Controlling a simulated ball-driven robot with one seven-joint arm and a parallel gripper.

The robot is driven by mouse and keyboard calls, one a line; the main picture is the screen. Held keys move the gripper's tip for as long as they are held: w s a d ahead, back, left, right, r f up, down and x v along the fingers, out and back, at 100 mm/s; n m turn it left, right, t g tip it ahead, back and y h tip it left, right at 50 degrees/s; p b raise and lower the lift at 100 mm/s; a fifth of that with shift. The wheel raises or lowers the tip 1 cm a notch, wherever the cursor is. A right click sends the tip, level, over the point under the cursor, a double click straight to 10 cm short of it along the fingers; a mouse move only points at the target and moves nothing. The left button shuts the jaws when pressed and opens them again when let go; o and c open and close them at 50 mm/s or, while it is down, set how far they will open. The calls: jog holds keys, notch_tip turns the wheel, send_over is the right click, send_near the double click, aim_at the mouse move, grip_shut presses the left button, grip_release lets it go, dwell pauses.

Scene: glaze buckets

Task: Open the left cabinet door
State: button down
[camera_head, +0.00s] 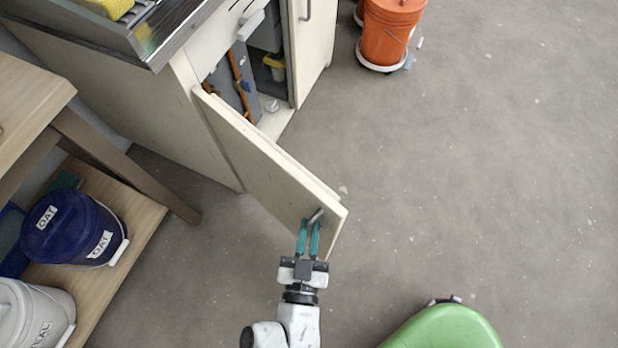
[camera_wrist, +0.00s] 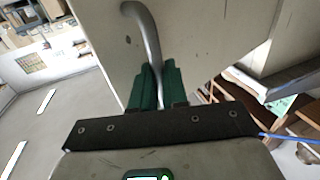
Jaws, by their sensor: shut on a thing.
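The left cabinet door (camera_head: 262,160) is a cream panel that stands swung out from the cream cabinet (camera_head: 185,105), with the inside of the cabinet showing behind it. Its curved metal handle (camera_head: 316,216) is near the door's free end. My gripper (camera_head: 309,232), with green fingers, is shut on this handle. In the wrist view the handle (camera_wrist: 144,32) runs down between the two green fingers (camera_wrist: 159,84), against the door's face (camera_wrist: 205,40). The lower part of the handle is partly hidden by the fingers.
A wooden shelf (camera_head: 135,195) with a blue bucket (camera_head: 70,228) and a white bucket (camera_head: 35,315) is at left. A green seat (camera_head: 445,330) is at lower right. The floor at right is clear.

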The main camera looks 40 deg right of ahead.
jog(key=shift+w+a+r, duration=0.15)
jog(key=shift+w+r, duration=0.15)
jog(key=shift+w, duration=0.15)
jog(key=c, duration=1.1)
grip_release()
jog(key=shift+c, duration=0.2)
jog(key=shift+s+f, duration=0.1)
jog(key=shift+f, duration=0.05)
jog(key=shift+s, duration=0.1)
jog(key=v, duration=1)
jog(key=shift+s+a+b, duration=0.25)
jog(key=shift+b, duration=0.1)
